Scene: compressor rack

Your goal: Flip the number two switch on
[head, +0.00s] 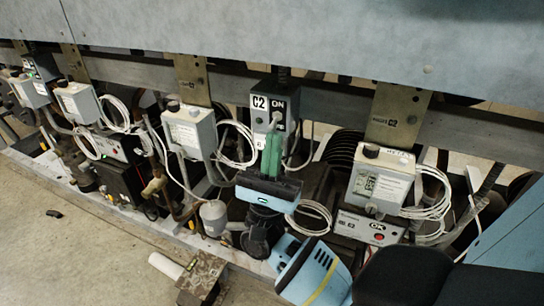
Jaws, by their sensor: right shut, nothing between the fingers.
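The fingertips are in front of the lower part of the box, right below the lever. Whether they touch the lever I cannot tell. The fingers hide the lower face of the box. My left gripper is not in view.
A metal rail (335,103) runs behind the switch. Grey control boxes (190,131) and (381,180) another grey box stand on both sides, with coiled white cables (237,145) close by. A grey panel (300,40) overhangs above. Bare floor (60,250) lies at lower left.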

